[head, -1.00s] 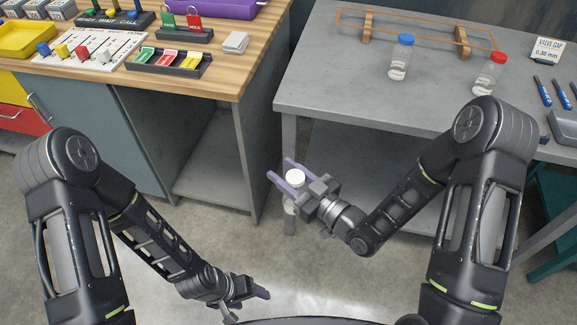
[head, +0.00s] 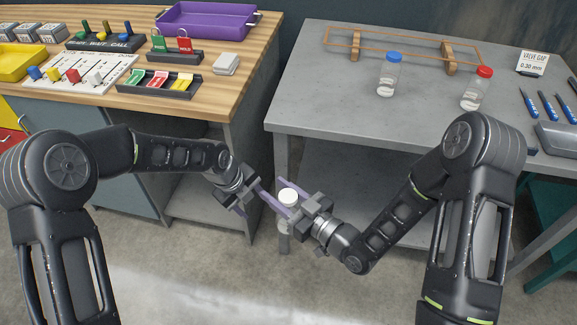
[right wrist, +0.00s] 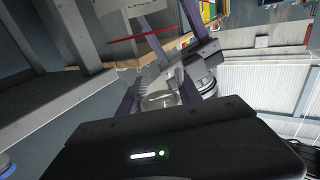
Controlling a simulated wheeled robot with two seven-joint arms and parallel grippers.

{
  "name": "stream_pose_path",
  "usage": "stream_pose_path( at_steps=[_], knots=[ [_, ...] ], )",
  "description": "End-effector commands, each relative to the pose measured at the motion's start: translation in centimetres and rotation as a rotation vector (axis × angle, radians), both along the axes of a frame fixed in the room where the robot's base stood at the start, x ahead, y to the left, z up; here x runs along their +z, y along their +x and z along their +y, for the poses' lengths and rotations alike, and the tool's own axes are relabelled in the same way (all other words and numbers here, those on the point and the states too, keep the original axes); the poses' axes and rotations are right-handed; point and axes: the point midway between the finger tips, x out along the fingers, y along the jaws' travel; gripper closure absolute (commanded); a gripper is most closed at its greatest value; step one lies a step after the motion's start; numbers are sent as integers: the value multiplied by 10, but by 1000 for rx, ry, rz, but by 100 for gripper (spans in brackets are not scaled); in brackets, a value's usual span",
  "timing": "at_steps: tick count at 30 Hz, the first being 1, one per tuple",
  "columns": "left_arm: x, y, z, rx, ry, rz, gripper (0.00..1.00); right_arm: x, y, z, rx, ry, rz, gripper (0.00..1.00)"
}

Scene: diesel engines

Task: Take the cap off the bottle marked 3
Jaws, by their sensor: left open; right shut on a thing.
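A clear bottle with a white cap (head: 288,195) is held upright in my right gripper (head: 281,198), in front of the grey table. Its body shows partly below the fingers; no number can be read on it. In the right wrist view a clear, rounded part of the bottle (right wrist: 160,100) shows between the fingers. My left gripper (head: 254,196) is open and empty, close to the left of the bottle and apart from the cap. On the grey table stand a blue-capped bottle (head: 389,78) and a red-capped bottle (head: 478,90); their marks are too small to read.
The grey table (head: 330,95) has a wooden rack (head: 449,58), a valve gap sign (head: 533,62) and blue-handled tools (head: 547,106). The wooden bench (head: 200,100) at left carries a purple tray (head: 205,22), a slotted dark tray (head: 156,84) and other items. A gap separates bench and table.

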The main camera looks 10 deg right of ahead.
Motion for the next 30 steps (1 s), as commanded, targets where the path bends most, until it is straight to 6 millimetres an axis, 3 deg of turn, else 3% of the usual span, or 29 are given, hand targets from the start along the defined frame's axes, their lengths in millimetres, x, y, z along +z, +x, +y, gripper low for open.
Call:
stream_pose_path(
  at_steps=[3,7,9,11,15,19,30],
  knots=[
    [53,25,-13,-371,110,-123,45,0,0,0,0,1,-1,100],
    [118,36,-31,-799,249,-216,45,0,0,0,0,1,-1,100],
    [151,31,-42,-1009,313,-235,45,0,0,0,0,1,-1,100],
    [169,13,-56,-1131,335,-209,45,0,0,0,0,0,0,100],
    [188,-30,-80,-1255,334,-119,45,0,0,0,0,1,-1,100],
    [199,-54,-89,-1319,338,-69,45,0,0,0,0,1,-1,100],
    [204,-64,-92,-1343,339,-47,45,0,0,0,0,1,-1,100]
  ],
)
